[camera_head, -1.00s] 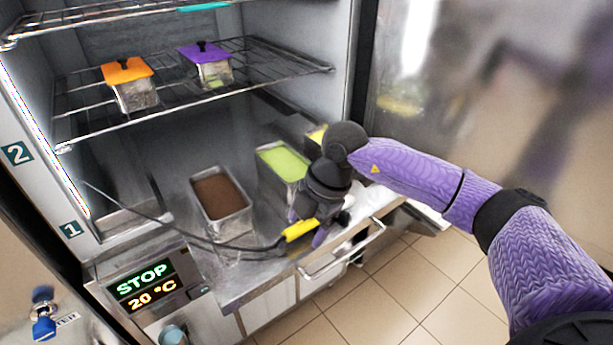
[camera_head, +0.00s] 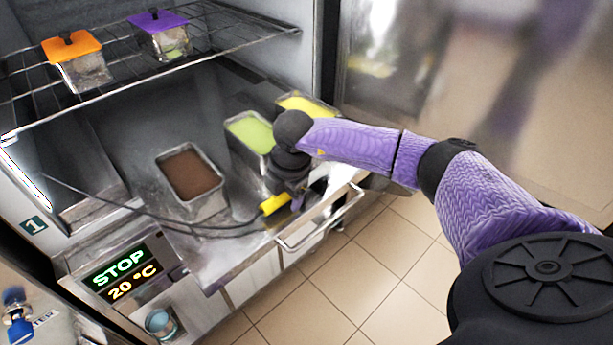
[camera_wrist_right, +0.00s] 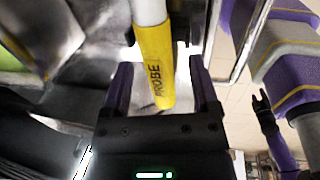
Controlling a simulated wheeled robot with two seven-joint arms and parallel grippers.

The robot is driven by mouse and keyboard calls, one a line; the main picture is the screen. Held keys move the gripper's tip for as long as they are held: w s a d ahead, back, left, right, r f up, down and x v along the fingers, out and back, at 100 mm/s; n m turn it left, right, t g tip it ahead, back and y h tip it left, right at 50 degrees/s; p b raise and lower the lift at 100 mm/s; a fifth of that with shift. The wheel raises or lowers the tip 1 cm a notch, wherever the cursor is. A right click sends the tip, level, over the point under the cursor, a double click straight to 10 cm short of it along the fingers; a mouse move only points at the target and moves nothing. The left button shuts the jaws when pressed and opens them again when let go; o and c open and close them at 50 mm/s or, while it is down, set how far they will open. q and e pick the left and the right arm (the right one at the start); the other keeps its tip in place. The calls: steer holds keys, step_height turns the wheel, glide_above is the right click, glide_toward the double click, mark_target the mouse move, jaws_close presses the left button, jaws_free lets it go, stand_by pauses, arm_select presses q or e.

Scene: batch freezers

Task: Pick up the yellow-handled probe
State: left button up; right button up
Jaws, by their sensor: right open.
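The probe has a yellow handle (camera_head: 275,204) and lies at the front edge of the steel counter, with a dark cable (camera_head: 150,214) running left. My right gripper (camera_head: 296,201) is at the handle's right end, partly hidden by its own wrist. In the right wrist view the yellow handle (camera_wrist_right: 155,62), marked PROBE, lies between the two spread fingers, with gaps on both sides. A small dark forked shape on a purple arm (camera_wrist_right: 262,108), perhaps my left gripper, shows at the right there; its opening is unclear.
Open pans of brown (camera_head: 190,174), green (camera_head: 250,131) and yellow (camera_head: 306,106) stuff stand behind the handle. A metal rail (camera_head: 318,222) runs along the counter front. Orange-lidded (camera_head: 71,47) and purple-lidded (camera_head: 158,20) tubs stand on the wire shelf above.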

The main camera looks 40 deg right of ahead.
steer(key=c, duration=0.4)
jaws_close()
